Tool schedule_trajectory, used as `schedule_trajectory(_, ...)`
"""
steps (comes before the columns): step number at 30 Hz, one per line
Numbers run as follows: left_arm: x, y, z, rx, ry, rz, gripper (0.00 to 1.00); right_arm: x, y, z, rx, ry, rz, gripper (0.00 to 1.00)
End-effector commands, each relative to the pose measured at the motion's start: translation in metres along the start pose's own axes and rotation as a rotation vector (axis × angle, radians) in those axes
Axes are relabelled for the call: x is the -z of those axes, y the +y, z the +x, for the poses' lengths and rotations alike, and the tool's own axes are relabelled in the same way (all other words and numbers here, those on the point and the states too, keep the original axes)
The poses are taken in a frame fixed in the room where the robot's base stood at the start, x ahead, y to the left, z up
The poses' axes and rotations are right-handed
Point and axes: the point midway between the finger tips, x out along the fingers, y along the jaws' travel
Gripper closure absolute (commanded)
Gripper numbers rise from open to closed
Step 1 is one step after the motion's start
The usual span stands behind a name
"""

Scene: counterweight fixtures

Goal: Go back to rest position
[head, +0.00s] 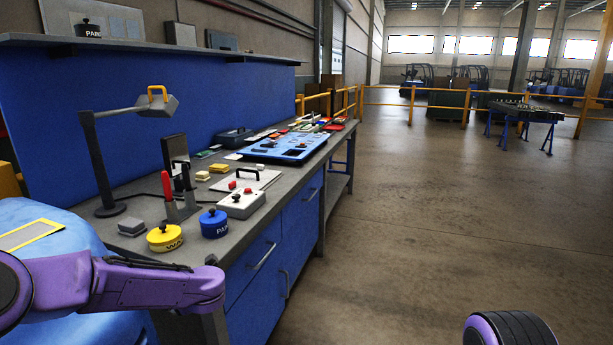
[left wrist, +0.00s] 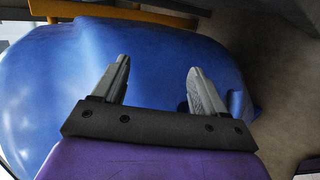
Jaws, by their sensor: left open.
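My left gripper (left wrist: 158,85) shows in the left wrist view with its two fingers apart and nothing between them. It hangs over a large blue rounded surface. In the head view my purple left arm comes in from the left at the bottom, in front of the workbench, and its gripper is not visible there. A purple and black part of mine shows at the bottom right of the head view. My right gripper is in neither view.
The workbench (head: 145,205) runs along the left. On it stand a yellow tin (head: 165,238), a blue tin (head: 214,224), a lamp (head: 97,165), a white box with a red button (head: 241,204) and a blue tray (head: 290,148). The floor (head: 420,230) to the right is clear.

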Motion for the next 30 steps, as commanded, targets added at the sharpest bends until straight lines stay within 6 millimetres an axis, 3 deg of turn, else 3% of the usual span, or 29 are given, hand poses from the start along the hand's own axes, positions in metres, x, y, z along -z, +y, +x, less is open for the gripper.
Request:
schedule_trajectory(3, 0.022, -0.081, 0.007, -0.060, -0.150, 0.469, 0.28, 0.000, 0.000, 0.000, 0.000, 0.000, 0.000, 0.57)
schedule_trajectory(8, 0.080, -0.188, 0.001, -0.055, -0.357, 1.034, 0.28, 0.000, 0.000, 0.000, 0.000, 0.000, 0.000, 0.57)
schedule_trajectory(12, 0.156, -0.264, -0.016, 0.022, -0.521, 1.420, 0.28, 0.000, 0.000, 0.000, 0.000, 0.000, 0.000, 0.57)
schedule_trajectory(15, 0.219, -0.302, -0.033, 0.108, -0.624, 1.640, 0.28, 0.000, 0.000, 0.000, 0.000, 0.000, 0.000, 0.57)
schedule_trajectory(18, 0.280, -0.325, -0.050, 0.206, -0.692, 1.798, 0.28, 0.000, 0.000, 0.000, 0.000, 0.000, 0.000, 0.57)
schedule_trajectory(22, 0.338, -0.335, -0.061, 0.307, -0.696, 1.915, 0.28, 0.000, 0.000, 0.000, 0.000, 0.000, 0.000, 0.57)
schedule_trajectory(25, 0.356, -0.342, -0.062, 0.341, -0.693, 1.958, 0.28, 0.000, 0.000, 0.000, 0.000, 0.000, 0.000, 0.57)
schedule_trajectory(30, 0.359, -0.345, -0.063, 0.351, -0.693, 1.959, 0.28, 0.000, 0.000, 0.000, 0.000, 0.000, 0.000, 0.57)
